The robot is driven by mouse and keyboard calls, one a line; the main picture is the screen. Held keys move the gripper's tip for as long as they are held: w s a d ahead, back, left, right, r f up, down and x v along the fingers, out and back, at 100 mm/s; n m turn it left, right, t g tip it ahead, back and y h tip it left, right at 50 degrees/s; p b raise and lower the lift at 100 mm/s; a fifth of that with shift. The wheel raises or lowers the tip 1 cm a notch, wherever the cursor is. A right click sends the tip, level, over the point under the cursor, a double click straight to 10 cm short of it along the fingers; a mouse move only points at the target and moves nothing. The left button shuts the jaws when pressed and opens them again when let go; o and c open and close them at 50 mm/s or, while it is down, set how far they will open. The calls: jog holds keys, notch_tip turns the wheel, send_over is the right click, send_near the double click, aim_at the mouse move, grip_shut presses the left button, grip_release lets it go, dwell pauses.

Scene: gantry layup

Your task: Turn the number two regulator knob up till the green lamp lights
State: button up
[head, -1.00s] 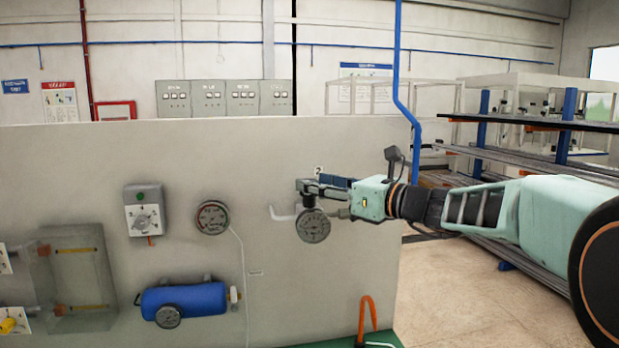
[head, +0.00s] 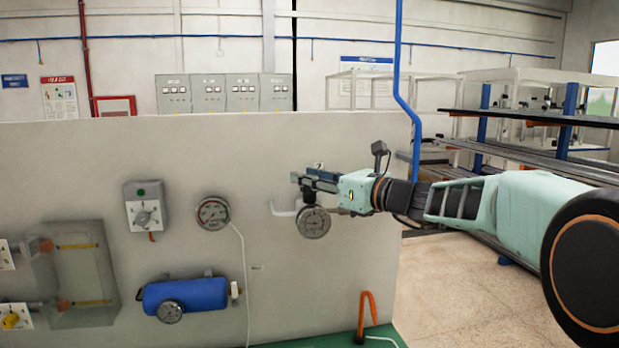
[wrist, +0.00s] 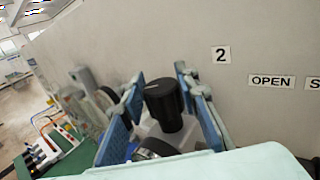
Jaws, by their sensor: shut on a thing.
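The number two regulator has a black knob (wrist: 165,104), seen in the wrist view between the blue pads of my gripper (wrist: 158,90). My gripper is shut on this knob. A "2" label (wrist: 221,55) is on the panel beside the knob. A grey box (head: 146,210) on the left carries a small dark green lamp (head: 140,192); it does not look clearly lit.
Another gauge (head: 213,212) and a blue tank (head: 186,295) are on the panel to the left. An "OPEN" label (wrist: 271,82) is right of the "2". An orange hook-shaped thing (head: 366,315) stands below. Shelving racks (head: 530,120) stand behind my arm.

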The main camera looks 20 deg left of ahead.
jog(key=shift+f+m+t+h+b, duration=0.15)
jog(key=shift+m+t+h+b, duration=0.35)
jog(key=shift+b, duration=0.55)
jog(key=shift+f+t+b, duration=0.1)
jog(key=shift+t+b, duration=0.3)
jog(key=shift+b, duration=0.15)
jog(key=m+t+h+b, duration=0.1)
jog(key=m+t+b, duration=0.1)
jog(key=b, duration=0.2)
jog(key=shift+s+f, duration=0.1)
jog(key=m+t+h+b, duration=0.2)
jog(key=b, duration=0.2)
jog(key=shift+t+h, duration=0.4)
jog(key=shift+a+r+m+t+h+b, duration=0.1)
jog(key=shift+r+m+t+h+b, duration=0.15)
jog(key=shift+m+t+h+b, duration=0.8)
jog(key=shift+n+g+b, duration=0.25)
jog(key=shift+g+b, duration=0.1)
jog(key=shift+b, duration=0.35)
jog(key=shift+h+b, duration=0.25)
jog(key=shift+b, duration=0.3)
